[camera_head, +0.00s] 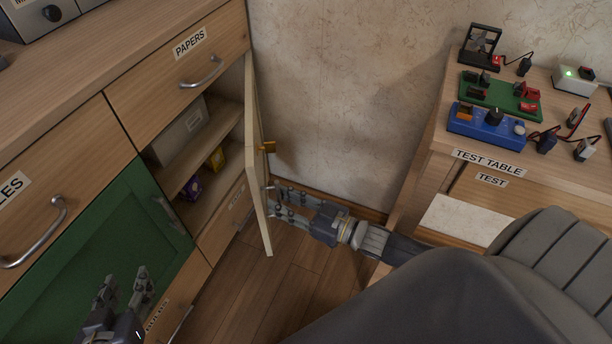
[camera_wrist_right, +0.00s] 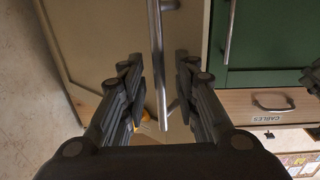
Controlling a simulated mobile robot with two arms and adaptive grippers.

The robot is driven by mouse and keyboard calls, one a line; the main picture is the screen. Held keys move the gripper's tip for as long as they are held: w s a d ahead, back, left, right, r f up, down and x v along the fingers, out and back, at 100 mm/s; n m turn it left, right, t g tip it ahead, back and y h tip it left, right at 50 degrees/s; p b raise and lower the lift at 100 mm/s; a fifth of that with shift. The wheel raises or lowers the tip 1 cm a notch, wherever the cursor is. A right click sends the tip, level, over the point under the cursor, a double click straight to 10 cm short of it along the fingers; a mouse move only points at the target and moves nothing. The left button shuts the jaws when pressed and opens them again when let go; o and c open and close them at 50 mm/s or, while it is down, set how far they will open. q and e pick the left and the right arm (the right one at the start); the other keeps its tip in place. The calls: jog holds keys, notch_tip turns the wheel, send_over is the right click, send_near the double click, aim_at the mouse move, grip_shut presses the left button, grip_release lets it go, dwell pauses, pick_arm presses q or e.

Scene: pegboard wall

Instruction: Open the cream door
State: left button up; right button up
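The cream door (camera_head: 251,150) stands swung out from the cabinet, seen nearly edge-on in the head view, with the shelves behind it exposed. Its metal bar handle (camera_wrist_right: 161,50) shows in the right wrist view, running between the fingers of my right gripper (camera_wrist_right: 160,82). Those fingers are apart, with gaps seen on both sides of the bar. In the head view my right gripper (camera_head: 287,203) is at the door's outer face, right of it. My left gripper (camera_head: 124,284) is open and empty in front of the green door (camera_head: 110,245).
The open shelves hold a grey box (camera_head: 180,132) and small purple and yellow boxes. The test table (camera_head: 445,140) stands at the right. Floor (camera_head: 270,290) is clear below the door.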

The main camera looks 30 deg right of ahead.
jog(key=v, duration=1)
jog(key=shift+s, duration=0.3)
jog(key=shift+d+f, duration=0.1)
